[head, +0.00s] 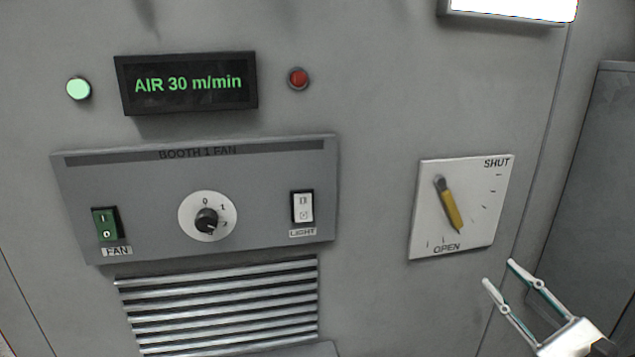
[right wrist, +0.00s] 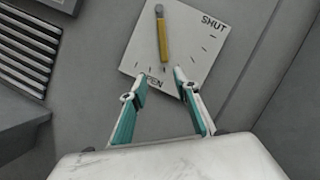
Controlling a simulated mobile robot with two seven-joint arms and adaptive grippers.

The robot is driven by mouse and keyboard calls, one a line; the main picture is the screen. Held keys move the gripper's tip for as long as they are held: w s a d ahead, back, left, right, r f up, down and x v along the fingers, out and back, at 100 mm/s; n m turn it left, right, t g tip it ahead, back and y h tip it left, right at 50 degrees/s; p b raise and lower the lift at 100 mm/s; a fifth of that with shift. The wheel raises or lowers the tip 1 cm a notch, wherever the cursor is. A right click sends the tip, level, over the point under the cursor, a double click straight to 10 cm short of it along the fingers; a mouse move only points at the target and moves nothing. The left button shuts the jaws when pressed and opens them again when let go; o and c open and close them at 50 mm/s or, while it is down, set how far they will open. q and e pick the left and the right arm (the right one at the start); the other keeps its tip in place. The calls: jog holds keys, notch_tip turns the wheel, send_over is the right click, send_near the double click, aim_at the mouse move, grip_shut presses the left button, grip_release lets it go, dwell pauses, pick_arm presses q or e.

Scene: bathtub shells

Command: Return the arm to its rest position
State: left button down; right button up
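My right gripper (head: 500,273) is at the lower right of the head view. Its two fingers are spread apart with nothing between them. It is below and to the right of a white dial plate (head: 480,215) marked SHUT and OPEN. The plate's yellow lever (head: 451,206) points down towards OPEN. In the right wrist view the open fingers (right wrist: 158,80) point at the lower part of the plate, and the yellow lever (right wrist: 163,40) shows beyond them. The fingers are not around the lever. My left gripper is in neither view.
A fan panel (head: 265,220) has a green switch (head: 106,224), a black knob (head: 207,220) and a light switch (head: 303,207). Above it, a display (head: 185,103) reads AIR 30 m/min, between a lit green lamp (head: 78,88) and a red one (head: 298,78). A slatted vent (head: 220,305) lies below.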

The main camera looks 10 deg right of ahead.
jog(key=s+a+f+n+g+h, duration=0.1)
jog(key=s+a+f+n+g, duration=0.15)
jog(key=f+n, duration=0.45)
jog(key=s+a+f+n+g, duration=0.1)
jog(key=s+a+f+n, duration=0.2)
jog(key=f, duration=0.7)
jog(key=s+a+f+n+g+h, duration=0.1)
jog(key=a+f+n+g, duration=0.15)
jog(key=f+n, duration=0.5)
jog(key=s+a+f+n+g+h, duration=0.1)
jog(key=s+a+f+n+g, duration=0.1)
jog(key=a+f+n, duration=0.4)
jog(key=s+a+f+n+g, duration=0.2)
jog(key=s+a+f+n, duration=0.3)
jog(key=f, duration=0.5)
jog(key=shift+s+a+f+n+h, duration=0.25)
jog(key=shift+a+n+h, duration=0.2)
jog(key=shift+a, duration=0.5)
dwell(3.0)
